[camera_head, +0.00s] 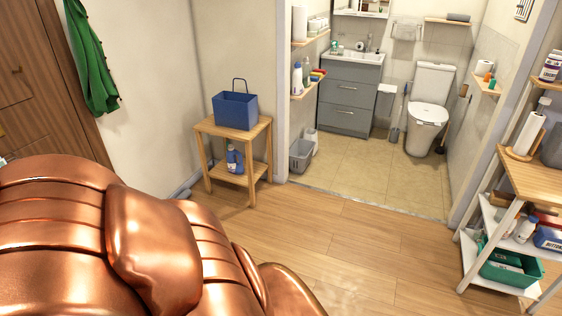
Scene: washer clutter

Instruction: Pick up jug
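A small blue jug-like container (234,159) with a pale label stands on the lower shelf of a small wooden side table (203,125). It looks upright, and the table's top and legs frame it. It is small in the picture, so its handle is hard to make out. I see no other clear jug. My gripper is not in view.
A blue basket (235,110) stands on the side table. A glossy copper-coloured padded form (70,230) fills the lower left foreground. Wooden floor (350,245) is open in the middle. A cluttered shelf unit (475,265) stands at right; a bathroom with a toilet (430,105) lies behind.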

